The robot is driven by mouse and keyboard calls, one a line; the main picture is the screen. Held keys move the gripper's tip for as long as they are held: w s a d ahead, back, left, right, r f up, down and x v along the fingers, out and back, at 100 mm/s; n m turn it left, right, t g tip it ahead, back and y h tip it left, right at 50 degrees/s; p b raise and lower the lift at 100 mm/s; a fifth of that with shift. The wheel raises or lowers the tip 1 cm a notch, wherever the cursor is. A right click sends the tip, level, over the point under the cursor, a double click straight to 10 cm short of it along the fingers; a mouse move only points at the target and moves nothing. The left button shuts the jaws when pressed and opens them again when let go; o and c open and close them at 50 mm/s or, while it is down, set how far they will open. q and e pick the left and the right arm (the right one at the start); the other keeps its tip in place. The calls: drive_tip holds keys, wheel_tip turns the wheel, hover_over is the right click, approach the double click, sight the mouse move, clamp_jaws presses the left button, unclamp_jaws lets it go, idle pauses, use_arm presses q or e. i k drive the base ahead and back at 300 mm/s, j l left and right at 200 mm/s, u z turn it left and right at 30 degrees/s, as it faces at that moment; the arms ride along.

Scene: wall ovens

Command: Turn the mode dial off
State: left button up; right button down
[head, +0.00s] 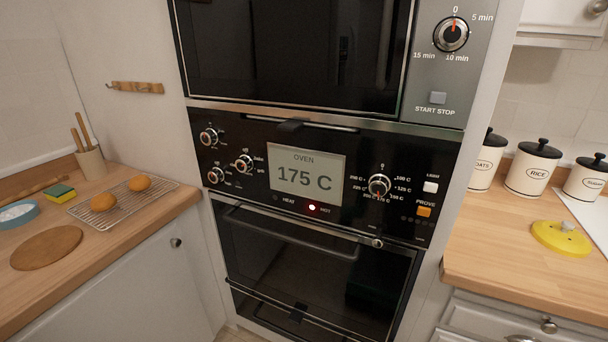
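The black oven panel (330,150) carries several round silver dials. Three small ones sit at its left: an upper-left dial (209,137), a middle dial (244,162) with small labels on its right, and a lower-left dial (215,175). Their labels are too small to read surely, so I cannot tell which is the mode dial or where it points. A larger temperature dial (379,185) is right of the display (306,173), which reads "OVEN 175 C". The red HOT light (312,208) is lit; the HEAT light looks dark. Neither gripper is in view.
The lower oven door (310,270) is closed, with a bar handle. A microwave (295,45) with a timer dial (451,34) is above. The left counter holds a wire rack (160,191) with two buns; the right counter holds canisters (533,170) and a yellow lidded item (561,238).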

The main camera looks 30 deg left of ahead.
sight(244, 163)
drive_tip(key=u, duration=1.25)
